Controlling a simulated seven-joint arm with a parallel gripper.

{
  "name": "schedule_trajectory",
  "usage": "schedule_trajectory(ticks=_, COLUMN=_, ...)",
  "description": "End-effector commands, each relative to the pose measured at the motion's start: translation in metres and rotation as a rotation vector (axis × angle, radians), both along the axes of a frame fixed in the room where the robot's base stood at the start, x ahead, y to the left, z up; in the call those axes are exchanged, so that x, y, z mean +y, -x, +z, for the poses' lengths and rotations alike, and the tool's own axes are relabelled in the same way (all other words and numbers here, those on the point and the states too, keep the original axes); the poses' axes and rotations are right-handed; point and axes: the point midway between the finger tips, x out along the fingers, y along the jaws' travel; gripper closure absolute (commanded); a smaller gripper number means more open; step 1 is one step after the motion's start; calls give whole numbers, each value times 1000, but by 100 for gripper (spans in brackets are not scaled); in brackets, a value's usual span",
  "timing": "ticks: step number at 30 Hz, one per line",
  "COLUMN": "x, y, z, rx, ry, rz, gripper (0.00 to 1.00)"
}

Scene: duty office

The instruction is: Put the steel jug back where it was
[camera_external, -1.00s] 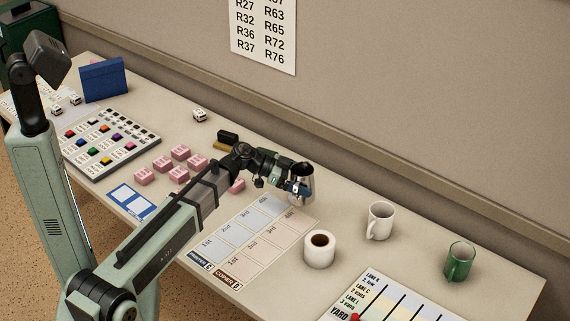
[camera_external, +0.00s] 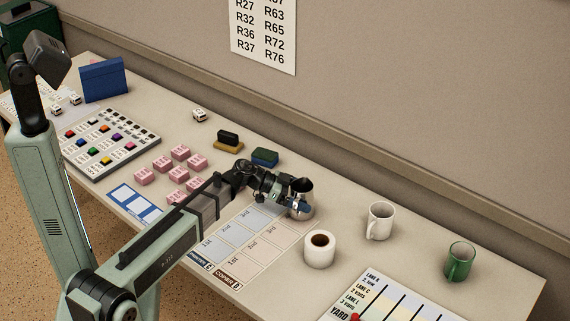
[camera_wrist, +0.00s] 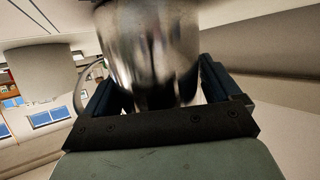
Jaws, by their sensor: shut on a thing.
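The steel jug (camera_external: 302,204) is upright in my gripper (camera_external: 296,196), near the far right end of the printed grid mat (camera_external: 238,238). In the wrist view the shiny jug (camera_wrist: 155,50) fills the space between the two dark fingers of my gripper (camera_wrist: 165,92), with its handle to the left. My gripper is shut on the jug. I cannot tell whether the jug's base touches the table.
A white roll (camera_external: 319,250) stands close to the right of the jug. A white mug (camera_external: 380,221) and a green mug (camera_external: 459,262) stand further right. A green-and-blue block (camera_external: 265,156) and a black-and-yellow one (camera_external: 228,141) lie behind my arm. Several pink blocks (camera_external: 180,152) lie left.

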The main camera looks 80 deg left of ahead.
Motion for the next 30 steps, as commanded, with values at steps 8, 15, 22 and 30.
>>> schedule_trajectory(ticks=8, x=0, y=0, z=-3, rx=0, ry=0, rz=0, gripper=0)
schedule_trajectory(ticks=15, x=0, y=0, z=-2, rx=0, ry=0, rz=0, gripper=0)
schedule_trajectory(ticks=22, x=3, y=17, z=7, rx=0, ry=0, rz=2, gripper=0)
schedule_trajectory(ticks=30, x=12, y=63, z=26, rx=0, ry=0, rz=3, gripper=0)
